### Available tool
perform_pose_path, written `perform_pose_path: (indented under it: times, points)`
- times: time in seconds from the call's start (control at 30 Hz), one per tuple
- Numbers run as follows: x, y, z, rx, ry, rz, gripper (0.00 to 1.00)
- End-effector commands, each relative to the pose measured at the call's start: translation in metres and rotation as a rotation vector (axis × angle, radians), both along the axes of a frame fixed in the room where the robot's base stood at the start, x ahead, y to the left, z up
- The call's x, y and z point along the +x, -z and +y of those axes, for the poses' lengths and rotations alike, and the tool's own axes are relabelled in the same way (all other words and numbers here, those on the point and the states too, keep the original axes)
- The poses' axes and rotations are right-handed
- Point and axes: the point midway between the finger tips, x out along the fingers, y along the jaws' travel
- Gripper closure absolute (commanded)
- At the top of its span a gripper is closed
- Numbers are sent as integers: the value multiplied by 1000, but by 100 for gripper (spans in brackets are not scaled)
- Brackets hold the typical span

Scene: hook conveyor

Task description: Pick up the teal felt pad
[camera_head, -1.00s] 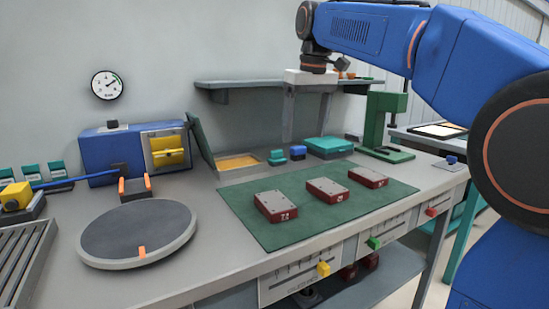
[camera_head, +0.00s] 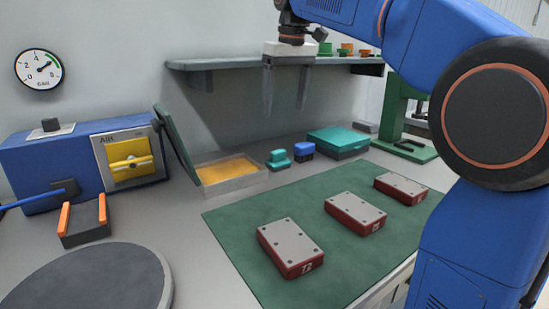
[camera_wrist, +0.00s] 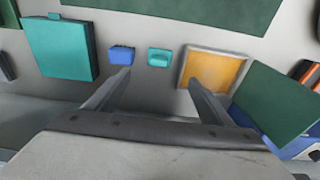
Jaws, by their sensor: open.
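The teal felt pad (camera_head: 278,160) appears to be the small teal block with a raised grip, standing on the bench between the yellow-filled tray and a blue block of like shape. In the wrist view the teal pad (camera_wrist: 159,58) lies just beyond the gap between my fingertips, unobstructed. My gripper (camera_head: 287,112) is open and empty, fingers pointing down, above the bench near the pad. In the wrist view my gripper (camera_wrist: 160,77) shows both fingers spread wide. I cannot tell its exact height above the pad.
The blue block (camera_head: 304,150) is close to the pad's right, with a teal box (camera_head: 338,142) beyond. The yellow-filled tray (camera_head: 228,174) with raised lid is at left. A wall shelf (camera_head: 225,66) is behind my gripper. A green mat (camera_head: 325,212) holds three red-sided blocks.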

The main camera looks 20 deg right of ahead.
Motion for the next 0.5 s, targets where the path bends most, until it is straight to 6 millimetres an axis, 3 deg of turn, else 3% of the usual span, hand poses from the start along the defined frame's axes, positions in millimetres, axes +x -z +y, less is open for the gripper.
perform_pose_path:
  times: [0.5]
  points:
    - [12,86,4,-1,0,2,25]
